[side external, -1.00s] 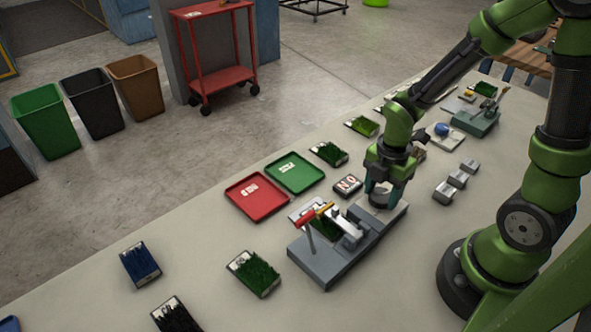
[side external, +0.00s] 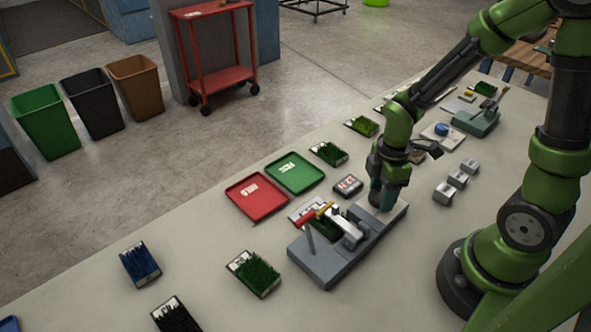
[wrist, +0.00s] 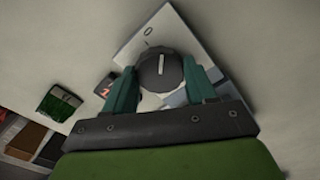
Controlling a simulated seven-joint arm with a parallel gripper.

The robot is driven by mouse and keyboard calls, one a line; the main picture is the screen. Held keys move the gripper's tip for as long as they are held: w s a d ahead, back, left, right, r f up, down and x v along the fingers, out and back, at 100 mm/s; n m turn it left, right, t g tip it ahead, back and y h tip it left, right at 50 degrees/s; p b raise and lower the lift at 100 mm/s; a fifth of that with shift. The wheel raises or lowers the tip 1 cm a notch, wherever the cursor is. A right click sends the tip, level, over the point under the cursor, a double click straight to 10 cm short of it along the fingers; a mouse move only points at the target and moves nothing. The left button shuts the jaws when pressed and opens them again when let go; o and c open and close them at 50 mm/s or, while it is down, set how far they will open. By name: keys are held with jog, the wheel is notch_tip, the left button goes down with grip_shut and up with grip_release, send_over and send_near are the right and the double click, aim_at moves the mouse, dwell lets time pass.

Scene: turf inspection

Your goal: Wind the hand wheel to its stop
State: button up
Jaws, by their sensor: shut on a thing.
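The hand wheel (wrist: 161,72) is a dark round knob with a white line on its top, seen in the wrist view. It sits over a pale plate (wrist: 148,46) bearing a "0" mark. My gripper (wrist: 159,70) has its two teal fingers on opposite sides of the wheel, shut on it. In the side view my gripper (side external: 384,203) points down at the back end of the grey fixture (side external: 322,268) and hides the wheel. The fixture also carries a metal clamp (side external: 345,228), a red and yellow bar (side external: 318,214) and a green turf piece.
A small dark display (side external: 348,184) stands left of my gripper; its text is too small to read surely. Red (side external: 257,196) and green (side external: 295,172) trays lie beyond. Grey blocks (side external: 456,181) stand to the right. Turf samples (side external: 254,273) lie about the table.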

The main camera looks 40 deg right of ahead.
aim_at(381, 195)
jog(key=m, duration=0.6)
jog(key=shift+m, duration=0.3)
jog(key=m, duration=1.1)
jog(key=shift+m, duration=0.3)
jog(key=m, duration=0.5)
jog(key=shift+m, duration=0.3)
jog(key=o, duration=1)
jog(key=shift+o, duration=0.2)
notch_tip(381, 195, up, 17)
